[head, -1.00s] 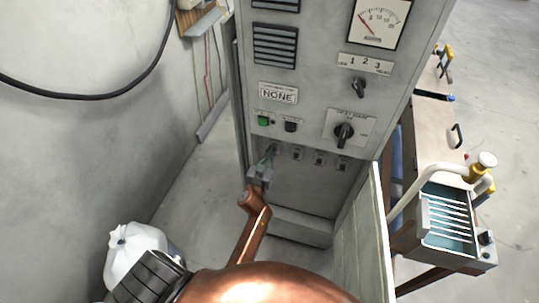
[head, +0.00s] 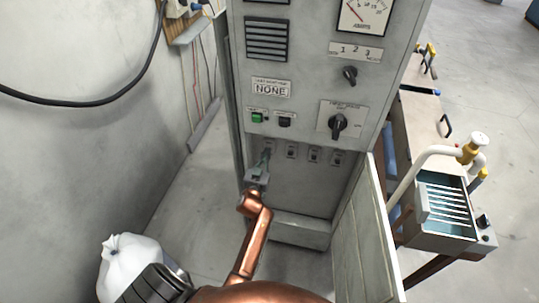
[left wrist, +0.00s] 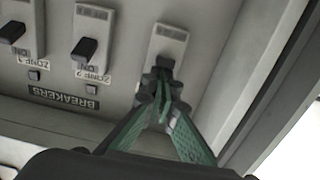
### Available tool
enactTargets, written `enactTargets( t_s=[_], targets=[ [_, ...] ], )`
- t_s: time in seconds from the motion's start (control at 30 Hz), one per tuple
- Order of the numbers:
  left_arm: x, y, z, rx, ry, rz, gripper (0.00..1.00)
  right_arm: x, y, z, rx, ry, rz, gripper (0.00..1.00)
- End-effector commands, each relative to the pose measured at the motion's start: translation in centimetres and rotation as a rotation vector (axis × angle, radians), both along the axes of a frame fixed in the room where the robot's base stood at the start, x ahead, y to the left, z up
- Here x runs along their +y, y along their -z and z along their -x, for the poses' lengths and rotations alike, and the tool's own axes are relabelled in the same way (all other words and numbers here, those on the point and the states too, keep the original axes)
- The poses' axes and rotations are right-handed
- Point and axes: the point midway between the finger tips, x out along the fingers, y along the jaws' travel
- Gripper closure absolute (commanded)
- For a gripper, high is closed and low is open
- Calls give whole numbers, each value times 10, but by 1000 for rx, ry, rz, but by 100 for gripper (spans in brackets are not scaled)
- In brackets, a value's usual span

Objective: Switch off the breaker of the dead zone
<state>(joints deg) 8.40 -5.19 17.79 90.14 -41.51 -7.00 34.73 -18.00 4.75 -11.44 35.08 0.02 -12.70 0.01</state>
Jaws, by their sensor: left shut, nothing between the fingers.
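A row of small breakers (head: 314,155) sits low on the grey cabinet front. In the left wrist view two neighbouring breakers, one nearer (left wrist: 90,42) and one at the left edge (left wrist: 14,34), have dark levers and upside-down zone labels. My left gripper (head: 266,154) is at the leftmost breaker in the head view. Its green-padded fingers (left wrist: 163,92) are shut and empty, with tips at or very near that breaker's dark lever (left wrist: 165,62). Contact is unclear, and the fingers hide its label. My right gripper is not in view.
Above are an analog meter (head: 363,14), a 1-2-3 selector knob (head: 350,75), a rotary switch (head: 337,125), a green button (head: 257,117) and a sign reading NONE (head: 271,88). An open cabinet door (head: 362,235) stands right. A white bag (head: 128,262) lies lower left.

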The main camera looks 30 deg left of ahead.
Motion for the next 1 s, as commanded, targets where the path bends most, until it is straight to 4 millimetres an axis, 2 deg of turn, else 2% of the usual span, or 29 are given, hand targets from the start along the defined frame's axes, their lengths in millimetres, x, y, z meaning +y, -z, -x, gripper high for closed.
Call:
enactTargets(
  t_s=[0.03, 0.17, 0.33, 0.8, 1.0],
  targets=[
    [2, 1, 2, 0, -3, -1, 100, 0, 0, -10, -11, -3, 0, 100],
    [3, 0, 2, -1, -4, -1, 100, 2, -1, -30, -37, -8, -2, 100],
    [2, -6, 1, -2, -2, -3, 100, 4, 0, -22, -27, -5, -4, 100],
    [1, -85, 2, -4, -1, -3, 100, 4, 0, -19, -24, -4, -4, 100],
    [1, -99, 2, -2, -1, -2, 100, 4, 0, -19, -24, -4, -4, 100]
  ],
)
